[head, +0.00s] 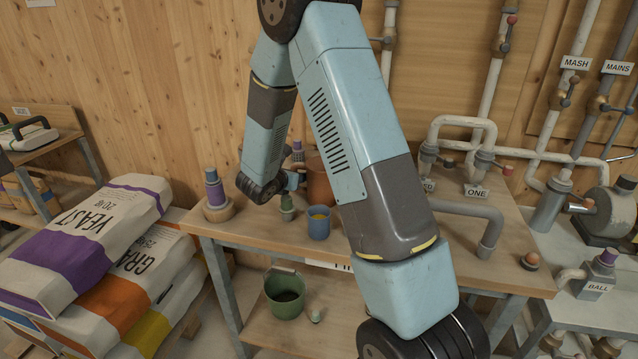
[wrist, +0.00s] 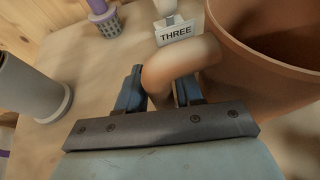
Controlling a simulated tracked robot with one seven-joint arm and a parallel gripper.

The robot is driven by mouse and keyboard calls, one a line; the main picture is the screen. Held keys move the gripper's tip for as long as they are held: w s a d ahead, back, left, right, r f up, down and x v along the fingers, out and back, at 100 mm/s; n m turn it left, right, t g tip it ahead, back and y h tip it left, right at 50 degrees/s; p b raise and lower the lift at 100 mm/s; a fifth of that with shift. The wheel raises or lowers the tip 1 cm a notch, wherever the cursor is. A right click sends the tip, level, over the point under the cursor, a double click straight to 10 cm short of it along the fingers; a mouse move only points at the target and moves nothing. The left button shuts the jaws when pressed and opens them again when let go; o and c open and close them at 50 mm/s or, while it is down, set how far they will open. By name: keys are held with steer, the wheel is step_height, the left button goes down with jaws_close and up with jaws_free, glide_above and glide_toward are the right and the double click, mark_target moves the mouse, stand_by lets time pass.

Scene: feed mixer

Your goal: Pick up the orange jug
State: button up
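The orange jug (head: 317,178) stands towards the back of the wooden workbench in the head view, partly hidden behind my arm. In the wrist view its wide, open body (wrist: 262,70) fills the right side. Its rounded handle curves out to the left, between my two fingers. My gripper (wrist: 160,92) has a finger on each side of the handle, with the handle filling the narrow gap, and it looks shut on it. In the head view my gripper (head: 292,180) is at the jug's left side. I cannot tell whether the jug's base touches the bench.
A blue cup (head: 319,223) and a small green bottle (head: 287,208) stand close in front. A label reading THREE (wrist: 174,31) is just beyond the handle. A green pot (head: 285,295) sits on the lower shelf.

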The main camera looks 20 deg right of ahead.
steer(key=shift+w+d+f, duration=0.1)
steer(key=shift+w+d, duration=0.05)
jaws_close()
stand_by(0.4)
